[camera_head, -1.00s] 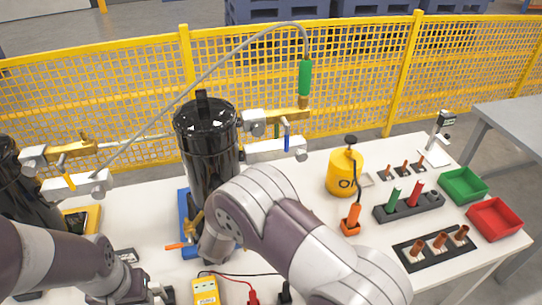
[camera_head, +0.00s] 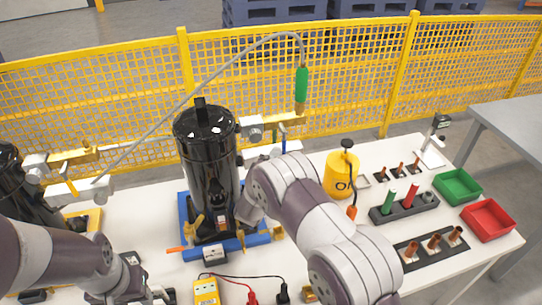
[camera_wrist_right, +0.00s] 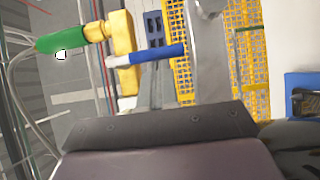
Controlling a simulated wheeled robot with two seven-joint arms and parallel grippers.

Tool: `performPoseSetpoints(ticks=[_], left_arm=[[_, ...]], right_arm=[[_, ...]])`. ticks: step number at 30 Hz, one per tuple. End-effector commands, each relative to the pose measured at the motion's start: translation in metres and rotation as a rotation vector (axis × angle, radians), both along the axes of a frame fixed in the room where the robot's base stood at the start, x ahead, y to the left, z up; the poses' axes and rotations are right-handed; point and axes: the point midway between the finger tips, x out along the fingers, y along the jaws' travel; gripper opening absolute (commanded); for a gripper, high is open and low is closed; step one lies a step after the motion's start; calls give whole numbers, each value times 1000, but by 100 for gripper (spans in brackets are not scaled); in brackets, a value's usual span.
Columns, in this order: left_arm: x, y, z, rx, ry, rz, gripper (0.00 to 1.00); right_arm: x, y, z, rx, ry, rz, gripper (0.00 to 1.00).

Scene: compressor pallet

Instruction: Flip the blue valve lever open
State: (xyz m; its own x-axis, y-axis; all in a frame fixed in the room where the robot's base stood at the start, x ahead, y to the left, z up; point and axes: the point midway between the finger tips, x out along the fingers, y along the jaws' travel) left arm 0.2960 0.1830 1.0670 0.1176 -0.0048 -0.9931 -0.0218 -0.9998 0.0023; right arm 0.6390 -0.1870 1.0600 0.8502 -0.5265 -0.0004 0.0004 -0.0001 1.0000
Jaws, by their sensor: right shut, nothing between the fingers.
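The blue valve lever (camera_head: 284,142) hangs down from the brass valve (camera_head: 285,121) on the right of the black compressor (camera_head: 207,160). In the right wrist view the blue lever (camera_wrist_right: 158,55), with a white end, lies across the upper middle beside the brass fitting (camera_wrist_right: 122,50). My right gripper (camera_wrist_right: 160,125) fills the bottom of that view as a dark block. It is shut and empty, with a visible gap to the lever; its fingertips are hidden. In the head view my right arm covers the area below the lever. My left gripper (camera_head: 140,294) is low at the left, its fingers unclear.
A hose with a green handle (camera_head: 301,84) rises over the valve. A yellow bottle (camera_head: 340,176) stands right of my right arm. A green tray (camera_head: 458,187) and a red tray (camera_head: 488,220) are at the table's right. A yellow mesh fence (camera_head: 350,70) runs behind.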

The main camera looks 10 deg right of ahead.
Motion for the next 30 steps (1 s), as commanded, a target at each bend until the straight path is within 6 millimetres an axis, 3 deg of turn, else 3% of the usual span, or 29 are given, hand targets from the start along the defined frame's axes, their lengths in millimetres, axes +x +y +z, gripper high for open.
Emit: performPoseSetpoints(ticks=[30], left_arm=[[0, 0, -19, 0, 0, 0, 43]], right_arm=[[0, -11, -8, -187, -6, -2, 0]])
